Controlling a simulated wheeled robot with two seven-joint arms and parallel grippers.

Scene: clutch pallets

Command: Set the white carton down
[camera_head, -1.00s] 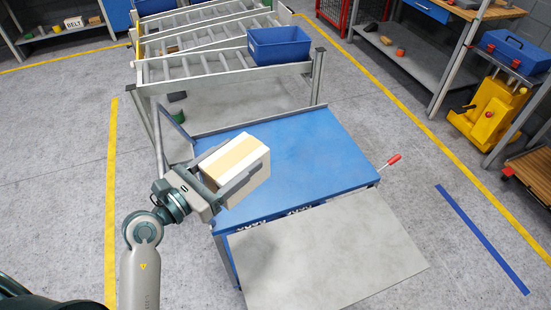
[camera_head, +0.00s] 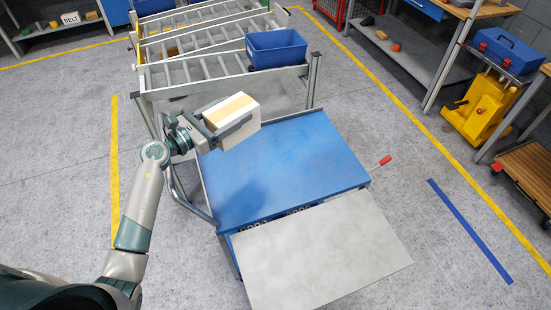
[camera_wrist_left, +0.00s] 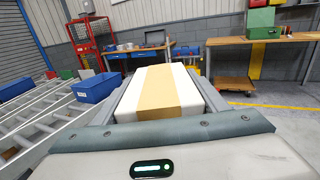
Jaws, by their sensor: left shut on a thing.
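The white carton (camera_head: 232,115) has a tan tape band across its top. My left gripper (camera_head: 228,126) is shut on the carton, with one finger along each side. The carton is held up over the far left part of the blue table (camera_head: 275,170), and a soft shadow lies on the tabletop. In the left wrist view the carton (camera_wrist_left: 183,95) sits level between the two fingers. Its underside is hidden. My right gripper is in no view.
A roller rack (camera_head: 205,72) with a blue bin (camera_head: 277,48) stands beyond the table. A grey panel (camera_head: 320,250) adjoins the table's near side. The blue tabletop is bare.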

